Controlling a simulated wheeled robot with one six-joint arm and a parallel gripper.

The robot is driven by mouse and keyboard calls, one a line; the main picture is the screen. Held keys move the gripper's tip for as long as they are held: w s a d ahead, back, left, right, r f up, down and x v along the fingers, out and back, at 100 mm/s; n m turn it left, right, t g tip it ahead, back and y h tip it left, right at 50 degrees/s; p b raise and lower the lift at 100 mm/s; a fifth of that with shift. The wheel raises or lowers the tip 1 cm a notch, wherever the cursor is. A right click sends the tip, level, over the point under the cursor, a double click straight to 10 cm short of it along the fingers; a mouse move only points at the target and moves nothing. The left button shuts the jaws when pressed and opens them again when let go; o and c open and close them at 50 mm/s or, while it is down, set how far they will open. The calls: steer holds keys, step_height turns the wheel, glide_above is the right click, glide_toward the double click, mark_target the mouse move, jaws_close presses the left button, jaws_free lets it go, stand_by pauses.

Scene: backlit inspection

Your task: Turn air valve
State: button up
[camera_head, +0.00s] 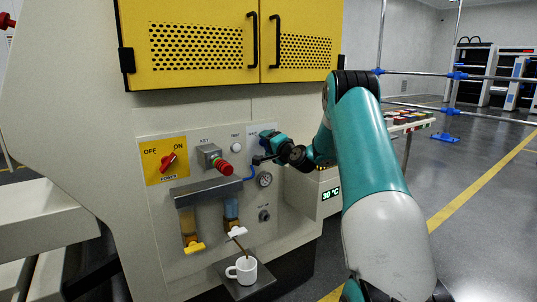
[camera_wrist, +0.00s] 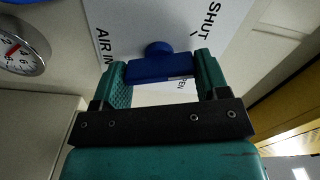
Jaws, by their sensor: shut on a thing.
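The air valve has a blue bar handle (camera_wrist: 158,70) with a round hub, on a white panel in the wrist view. My gripper (camera_wrist: 161,62) has its two teal fingers at the two ends of the handle and is shut on it. The handle lies nearly crosswise in this view. The label AIR IN is at its left, SHUT at its upper right, and a partly covered label, apparently OPEN, lies just below its right end. In the head view my gripper (camera_head: 268,146) is at the panel's upper right and hides most of the valve.
A pressure gauge (camera_head: 265,180) sits just below my gripper. A red-tipped key switch (camera_head: 220,165), a white button (camera_head: 235,143) and a red power knob (camera_head: 168,162) are to the left. A white mug (camera_head: 243,270) stands on a dark tray below. Yellow doors (camera_head: 200,50) are above.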

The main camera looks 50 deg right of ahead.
steer(key=n+b, duration=0.3)
steer(key=shift+f+n+b, duration=0.25)
steer(key=shift+n+b, duration=0.15)
steer(key=shift+a+r+n+b, duration=0.1)
steer(key=shift+n+b, duration=0.45)
steer(key=shift+n, duration=0.05)
steer(key=shift+r, duration=0.1)
steer(key=o, duration=0.9)
steer(key=shift+o, duration=0.2)
steer(key=b+v, duration=0.2)
steer(key=v, duration=1.5)
steer(key=shift+s, duration=0.25)
